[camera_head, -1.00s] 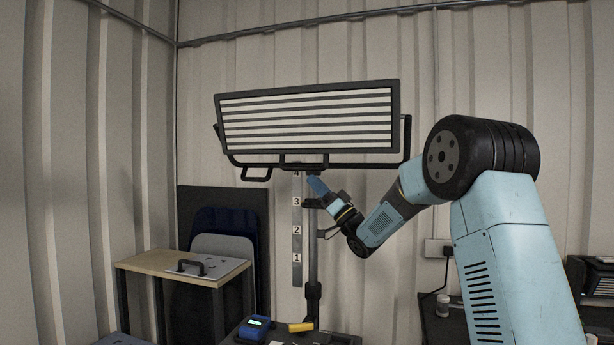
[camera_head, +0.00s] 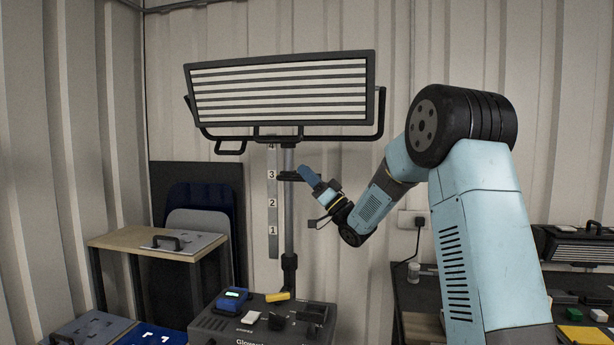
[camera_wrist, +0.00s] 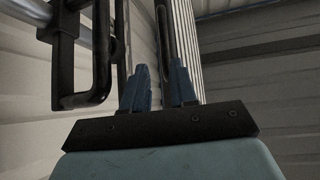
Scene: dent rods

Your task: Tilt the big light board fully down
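The big light board (camera_head: 280,92) is a dark-framed panel with white horizontal stripes, held in a black yoke on an upright pole (camera_head: 289,220). Its face looks toward the head camera. A black loop handle (camera_head: 230,148) hangs at its lower left; a black loop handle (camera_wrist: 82,100) also shows at the left of the wrist view. My gripper (camera_head: 306,176) is below the board, just right of the pole and apart from the board.
A number strip (camera_head: 272,202) hangs beside the pole. A wooden-topped table (camera_head: 115,240) stands left. A dark control box (camera_head: 235,326) with small items is below. A dark bench (camera_head: 400,300) is at right. The corrugated wall is close behind the board.

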